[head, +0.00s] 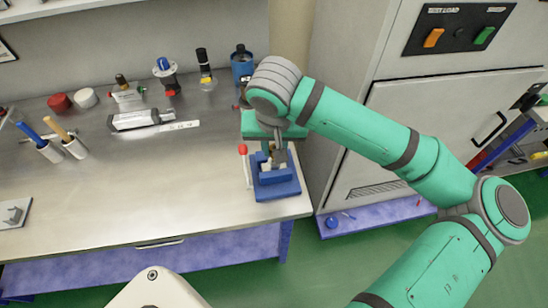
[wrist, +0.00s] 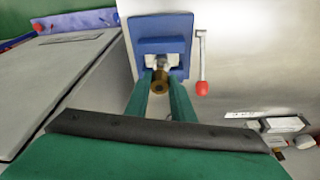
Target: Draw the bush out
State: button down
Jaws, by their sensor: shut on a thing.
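A brass-coloured bush (wrist: 158,86) with a dark hole in its end sits between the fingers of my gripper (wrist: 161,80). My gripper is shut on it. The bush is at the pale jaws of a blue fixture (wrist: 148,45); I cannot tell how deep its far end sits in them. In the head view the blue fixture (head: 277,190) stands at the bench's front right corner. My gripper (head: 277,155) points down over it, and the arm hides part of it. A lever with a red knob (head: 243,150) stands beside the fixture; the knob also shows in the wrist view (wrist: 202,88).
Along the back of the bench (head: 150,215) stand red and white caps, fittings and a blue canister (head: 242,66). A grey cylinder (head: 140,119) lies left of the fixture. Two handled tools stand in cups at left. A grey cabinet (head: 400,130) rises close on the right. The bench's middle front is clear.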

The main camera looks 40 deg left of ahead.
jog(key=shift+r, duration=0.1)
jog(key=shift+r, duration=2.4)
